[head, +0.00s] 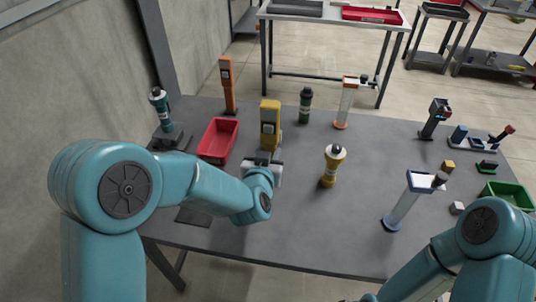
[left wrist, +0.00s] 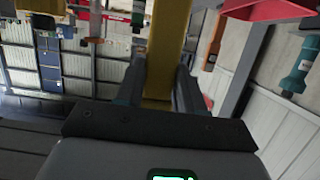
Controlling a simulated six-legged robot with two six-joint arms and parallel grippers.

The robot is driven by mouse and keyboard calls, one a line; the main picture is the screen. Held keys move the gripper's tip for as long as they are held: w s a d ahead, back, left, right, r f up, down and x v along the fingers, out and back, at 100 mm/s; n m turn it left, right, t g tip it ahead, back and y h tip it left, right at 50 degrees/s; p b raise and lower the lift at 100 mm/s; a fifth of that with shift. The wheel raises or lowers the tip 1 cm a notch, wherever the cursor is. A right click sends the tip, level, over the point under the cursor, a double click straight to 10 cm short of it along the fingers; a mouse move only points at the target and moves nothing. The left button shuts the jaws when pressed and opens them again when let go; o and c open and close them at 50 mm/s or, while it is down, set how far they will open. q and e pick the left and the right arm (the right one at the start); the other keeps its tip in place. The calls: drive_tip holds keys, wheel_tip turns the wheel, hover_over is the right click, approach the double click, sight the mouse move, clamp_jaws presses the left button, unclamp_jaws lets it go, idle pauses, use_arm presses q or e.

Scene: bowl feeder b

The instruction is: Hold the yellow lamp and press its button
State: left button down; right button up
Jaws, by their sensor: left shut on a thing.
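A boxy, upright yellow lamp (head: 270,118) stands near the middle of the table. My left gripper (head: 268,160) is shut on its lower part from the near side. In the left wrist view the yellow body (left wrist: 165,45) runs between the two dark fingers (left wrist: 160,88). A small dark patch shows on its face, but I cannot tell whether it is the button. Its base is hidden behind the gripper. A yellow torch-shaped object (head: 331,168) with a dark top stands apart to the right.
A red tray (head: 218,142) lies left of the yellow lamp, with an orange upright tool (head: 227,88) behind it. A dark green torch (head: 305,105) stands behind right. A blue-and-white stand (head: 402,207) and green tray (head: 508,194) are at right. The table's front middle is clear.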

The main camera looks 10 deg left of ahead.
use_arm(q)
wheel_tip(320, 180, down, 9)
drive_tip(key=b, duration=0.8)
drive_tip(key=shift+b, duration=0.35)
use_arm(e)
wheel_tip(320, 180, down, 9)
idle(0.9)
use_arm(q)
drive_tip(key=shift+f, duration=0.15)
drive_tip(key=c, duration=1.5)
unclamp_jaws()
drive_tip(key=shift+s, duration=0.1)
clamp_jaws()
use_arm(e)
clamp_jaws()
use_arm(q)
drive_tip(key=shift+f, duration=0.15)
use_arm(e)
drive_tip(key=shift+r, duration=0.1)
idle(1.2)
